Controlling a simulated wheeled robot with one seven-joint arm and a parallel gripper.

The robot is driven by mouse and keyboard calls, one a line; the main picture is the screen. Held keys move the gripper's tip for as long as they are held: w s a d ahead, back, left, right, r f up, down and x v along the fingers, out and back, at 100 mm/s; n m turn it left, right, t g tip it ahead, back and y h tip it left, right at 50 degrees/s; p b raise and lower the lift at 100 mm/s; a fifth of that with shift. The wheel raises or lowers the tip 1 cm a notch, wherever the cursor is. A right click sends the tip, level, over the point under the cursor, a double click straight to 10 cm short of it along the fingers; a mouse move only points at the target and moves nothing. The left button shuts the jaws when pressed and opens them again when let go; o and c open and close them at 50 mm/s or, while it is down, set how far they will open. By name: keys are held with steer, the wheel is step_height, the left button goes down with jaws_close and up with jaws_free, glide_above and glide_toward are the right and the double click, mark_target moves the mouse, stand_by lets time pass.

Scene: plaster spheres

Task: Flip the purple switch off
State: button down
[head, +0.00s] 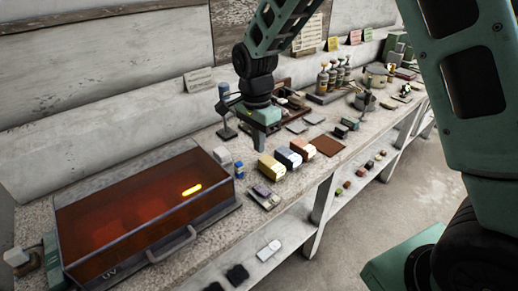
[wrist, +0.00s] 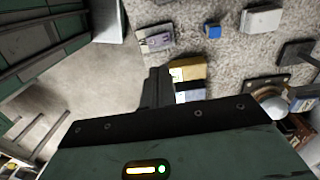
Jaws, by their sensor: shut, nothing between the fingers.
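A small pale switch block (head: 266,200) lies near the front edge of the bench, with a purplish part (head: 261,190) on its far end. It also shows in the wrist view as a grey-purple block (wrist: 155,40) at the top; which way the switch is set is too small to tell. My gripper (head: 262,146) is shut and empty, pointing down above the bench behind the switch block and apart from it. In the wrist view its closed fingers (wrist: 157,88) are near the yellow block.
Yellow (head: 270,167), blue-grey (head: 288,158) and orange (head: 302,149) blocks stand just right of the switch block. A box with a clear red lid (head: 130,215) and a handle fills the left. A small blue object (head: 239,170) stands between. Bottles (head: 330,80) stand farther back.

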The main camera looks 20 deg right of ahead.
mark_target(265, 192)
steer(key=g+b, duration=0.1)
steer(key=b, duration=0.4)
steer(key=shift+w+r, duration=0.15)
stand_by(0.4)
steer(key=f, duration=0.4)
steer(key=s+f, duration=0.1)
steer(key=f, duration=0.4)
steer(key=s+f+p, duration=0.1)
steer(key=f, duration=0.4)
steer(key=shift+s+d, duration=0.2)
steer(key=shift+d, duration=0.2)
